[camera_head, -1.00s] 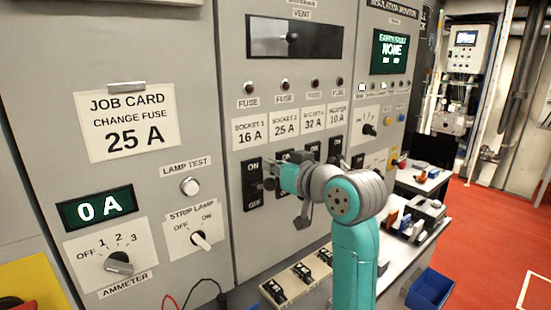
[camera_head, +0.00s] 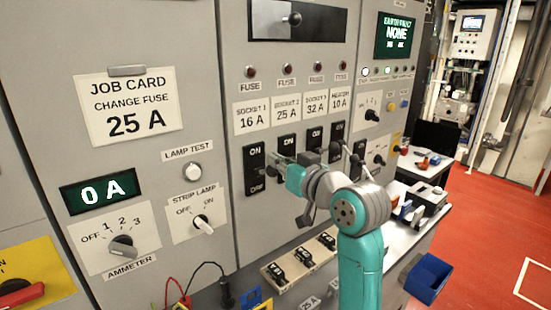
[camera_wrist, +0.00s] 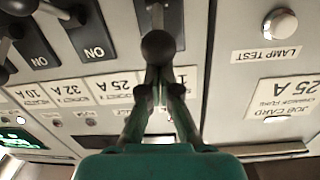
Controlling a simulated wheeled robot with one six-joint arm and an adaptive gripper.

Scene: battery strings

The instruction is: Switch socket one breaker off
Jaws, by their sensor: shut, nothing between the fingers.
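The socket 1 breaker (camera_head: 254,172) is a black plate on the grey panel below the "SOCKET 1 16 A" label (camera_head: 251,118), marked ON at the top and OFF at the bottom. My gripper (camera_head: 272,162) is shut and empty at the right side of this plate, at about mid height. In the wrist view, which shows the panel upside down, a round black lever knob (camera_wrist: 158,47) stands just beyond my closed fingertips (camera_wrist: 160,88). Touching or a small gap cannot be told. The lever's exact position is partly hidden.
More breakers stand close to the right, starting with socket 2 (camera_head: 288,147). The lamp test button (camera_head: 193,172) and strip lamp switch (camera_head: 202,222) are to the left. A shelf with black fuse holders (camera_head: 302,258) lies below.

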